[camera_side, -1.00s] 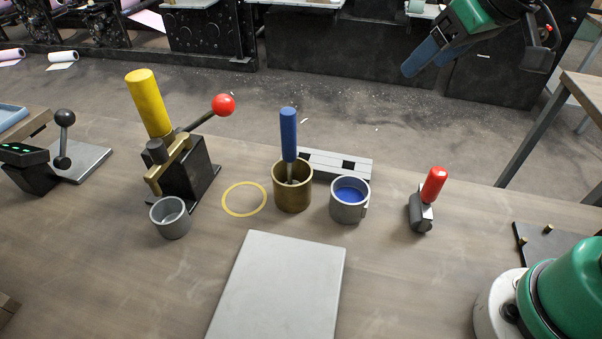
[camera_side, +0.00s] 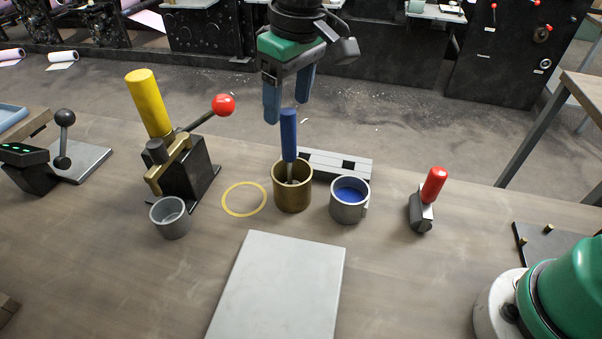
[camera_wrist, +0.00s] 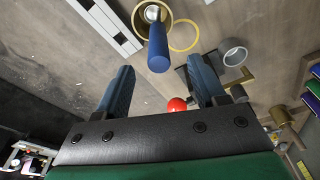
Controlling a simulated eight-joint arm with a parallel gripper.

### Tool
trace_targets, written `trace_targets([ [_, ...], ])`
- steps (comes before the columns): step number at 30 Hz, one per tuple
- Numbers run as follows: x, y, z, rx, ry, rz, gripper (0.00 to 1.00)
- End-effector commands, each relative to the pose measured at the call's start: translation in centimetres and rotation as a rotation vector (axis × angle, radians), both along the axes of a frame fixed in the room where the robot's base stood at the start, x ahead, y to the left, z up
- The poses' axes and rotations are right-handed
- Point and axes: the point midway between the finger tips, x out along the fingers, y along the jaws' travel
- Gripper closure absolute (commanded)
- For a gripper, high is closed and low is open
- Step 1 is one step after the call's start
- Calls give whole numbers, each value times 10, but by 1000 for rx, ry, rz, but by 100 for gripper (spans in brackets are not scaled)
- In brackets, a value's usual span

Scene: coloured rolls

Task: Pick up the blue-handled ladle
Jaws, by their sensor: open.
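The blue-handled ladle (camera_side: 288,135) stands upright in a brass pot (camera_side: 292,190) on the table, its handle pointing up and its lower end hidden in the pot. My gripper (camera_side: 287,112) is open, with blue fingers pointing down, and in the side view it shows around and above the top of the handle. In the wrist view the ladle's handle (camera_wrist: 158,48) lies beyond the tips of my open gripper (camera_wrist: 164,80), roughly in line with the gap between them. Nothing is between the fingers.
A grey cup with blue liquid (camera_side: 350,200) stands right of the pot. A yellow ring (camera_side: 244,199) lies to its left, near a press (camera_side: 180,165) with a red-knobbed lever (camera_side: 223,105). A red-handled roller (camera_side: 428,200) is at right. A grey plate (camera_side: 280,290) lies in front.

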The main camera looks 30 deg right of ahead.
Motion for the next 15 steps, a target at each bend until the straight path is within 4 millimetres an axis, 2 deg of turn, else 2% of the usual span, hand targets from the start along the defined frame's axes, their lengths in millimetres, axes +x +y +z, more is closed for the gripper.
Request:
trace_targets([
  [5, 1, 0, -14, 1, -1, -1, 36],
  [15, 7, 2, -55, 1, -2, -1, 36],
])
